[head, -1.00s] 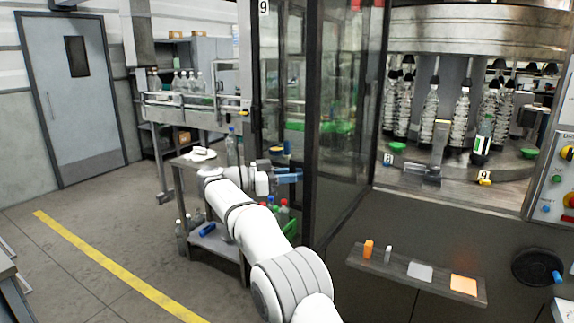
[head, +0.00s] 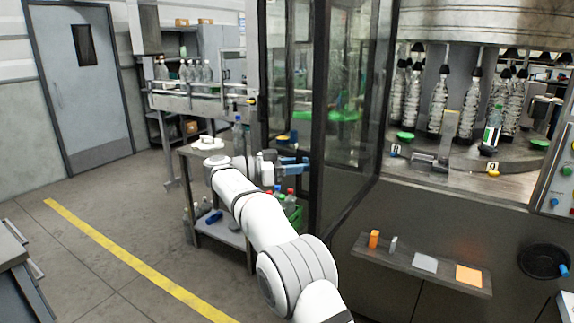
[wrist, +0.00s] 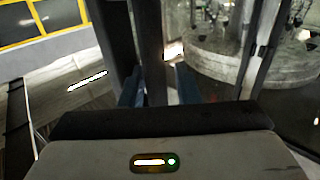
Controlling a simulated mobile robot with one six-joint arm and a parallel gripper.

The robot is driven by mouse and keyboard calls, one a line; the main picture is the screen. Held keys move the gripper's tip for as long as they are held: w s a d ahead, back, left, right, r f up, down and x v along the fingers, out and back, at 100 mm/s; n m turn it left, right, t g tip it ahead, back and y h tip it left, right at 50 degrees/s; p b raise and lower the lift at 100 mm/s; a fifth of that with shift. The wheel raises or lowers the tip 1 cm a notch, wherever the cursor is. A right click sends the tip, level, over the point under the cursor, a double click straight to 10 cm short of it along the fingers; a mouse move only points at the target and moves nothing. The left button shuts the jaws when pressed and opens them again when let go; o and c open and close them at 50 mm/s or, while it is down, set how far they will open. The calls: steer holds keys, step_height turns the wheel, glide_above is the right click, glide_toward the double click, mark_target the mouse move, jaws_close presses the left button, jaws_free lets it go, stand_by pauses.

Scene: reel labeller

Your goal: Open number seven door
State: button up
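Tall dark-framed glass panels stand at the machine's front. One glass door panel (head: 350,110) stands angled outward, its dark edge post just right of my gripper (head: 296,165). No number seven is legible now. My gripper's blue fingers point right, toward that post, at about mid-height. In the wrist view my gripper (wrist: 158,85) has its two blue fingers spread apart. A dark upright post (wrist: 149,45) shows between them; I cannot tell whether they touch it. Part of each finger is hidden behind the gripper body.
A small table (head: 222,240) with bottles and a green crate stands beneath my arm. A ledge (head: 400,262) with small blocks juts from the machine front at right. Deck labels there seem to read 8 or 9. Floor is clear left, around the yellow line (head: 135,260).

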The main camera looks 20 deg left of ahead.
steer(key=p+v, duration=0.2)
steer(key=v, duration=0.5)
steer(key=shift+s+a, duration=0.2)
steer(key=shift+a, duration=0.1)
steer(key=shift+r, duration=0.1)
